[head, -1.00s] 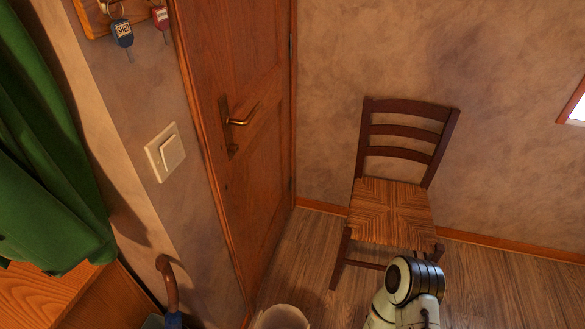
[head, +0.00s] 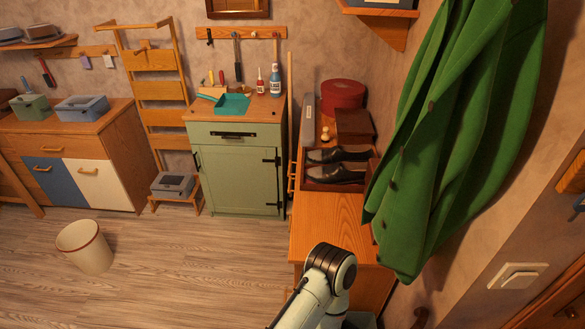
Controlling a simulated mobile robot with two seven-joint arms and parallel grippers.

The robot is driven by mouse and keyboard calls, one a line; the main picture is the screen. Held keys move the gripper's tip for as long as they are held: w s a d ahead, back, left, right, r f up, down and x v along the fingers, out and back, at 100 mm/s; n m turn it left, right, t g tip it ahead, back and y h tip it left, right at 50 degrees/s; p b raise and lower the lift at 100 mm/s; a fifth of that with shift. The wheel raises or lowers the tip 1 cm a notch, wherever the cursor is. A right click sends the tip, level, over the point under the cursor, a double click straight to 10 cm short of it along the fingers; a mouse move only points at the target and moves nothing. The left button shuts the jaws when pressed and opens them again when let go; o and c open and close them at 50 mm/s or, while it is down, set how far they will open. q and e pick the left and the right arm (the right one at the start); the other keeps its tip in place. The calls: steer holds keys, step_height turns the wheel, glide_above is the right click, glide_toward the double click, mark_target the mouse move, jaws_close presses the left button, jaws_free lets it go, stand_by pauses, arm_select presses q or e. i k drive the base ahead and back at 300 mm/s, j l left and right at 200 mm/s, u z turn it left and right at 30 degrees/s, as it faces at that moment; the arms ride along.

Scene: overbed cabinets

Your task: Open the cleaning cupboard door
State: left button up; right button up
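A green cupboard (head: 238,165) stands against the far wall, with a drawer (head: 233,135) above its door (head: 238,180). The door looks shut. Its black hinges show on the right edge, and a small dark handle (head: 197,160) sits near the upper left edge. On top are a teal dustpan (head: 233,104), a red-and-white bottle (head: 260,82) and a blue bottle (head: 275,80). No label shows that this is the cleaning cupboard. One of my arm links (head: 330,270) shows at the bottom. Neither gripper is in view.
A wooden bench (head: 325,215) with shoes (head: 338,172) stands right of the cupboard. A green coat (head: 455,140) hangs at right. A white bin (head: 85,247) stands on the open floor at left. A step stool (head: 196,200) and a low cabinet (head: 110,150) stand left of the cupboard.

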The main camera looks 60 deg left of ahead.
mark_target(233, 178)
steer(key=u, duration=2.5)
steer(key=k, duration=0.35)
steer(key=k+u, duration=0.1)
steer(key=u, duration=0.3)
steer(key=k+j+u, duration=0.1)
steer(key=u, duration=0.25)
steer(key=i+l, duration=0.1)
steer(key=i, duration=0.8)
steer(key=i+l, duration=0.15)
steer(key=i, duration=0.75)
steer(key=i+l, duration=0.1)
steer(key=i, duration=0.8)
steer(key=i+z, duration=0.15)
steer(key=i, duration=0.3)
steer(key=i+j+z, duration=0.15)
steer(key=i, duration=0.25)
steer(key=i+j+z, duration=0.15)
steer(key=i, duration=0.3)
steer(key=z, duration=0.4)
